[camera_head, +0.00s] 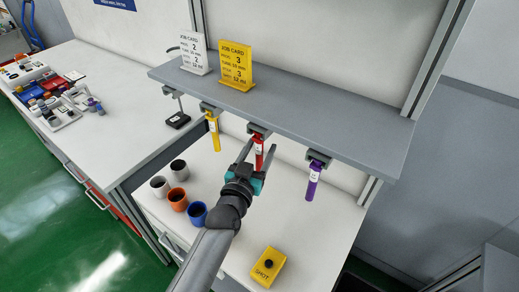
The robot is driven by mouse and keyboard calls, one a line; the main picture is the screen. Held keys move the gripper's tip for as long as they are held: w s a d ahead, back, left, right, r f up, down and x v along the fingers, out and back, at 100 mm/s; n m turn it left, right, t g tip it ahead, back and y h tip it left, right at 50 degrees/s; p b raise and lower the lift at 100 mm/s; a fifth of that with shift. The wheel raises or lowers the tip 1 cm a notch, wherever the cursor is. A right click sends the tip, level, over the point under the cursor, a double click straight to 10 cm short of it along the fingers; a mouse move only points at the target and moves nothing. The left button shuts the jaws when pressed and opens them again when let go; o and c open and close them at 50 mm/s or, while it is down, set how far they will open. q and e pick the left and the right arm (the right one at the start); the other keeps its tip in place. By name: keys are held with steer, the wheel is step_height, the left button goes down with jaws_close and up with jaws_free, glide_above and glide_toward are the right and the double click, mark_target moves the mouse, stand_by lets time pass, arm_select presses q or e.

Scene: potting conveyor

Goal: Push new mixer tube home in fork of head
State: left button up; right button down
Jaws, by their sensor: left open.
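Three mixer tubes hang from dark heads with forks under the front edge of a grey shelf. The yellow tube (214,136) is on the left, the purple tube (313,183) on the right. The red tube (259,153) is in the middle, below its head (259,130). My left gripper (257,158) is open, its fingers on either side of the red tube. Whether the fingers touch it, and how deep the tube sits in its fork, I cannot tell. My right gripper is not in view.
The grey shelf (330,112) carries a white job card (195,54) and a yellow job card (236,65). Several cups, including a blue cup (197,212) and an orange cup (177,199), stand left of my arm. A yellow button box (267,267) sits at the front.

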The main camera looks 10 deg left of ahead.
arm_select(q)
jaws_close()
stand_by(0.4)
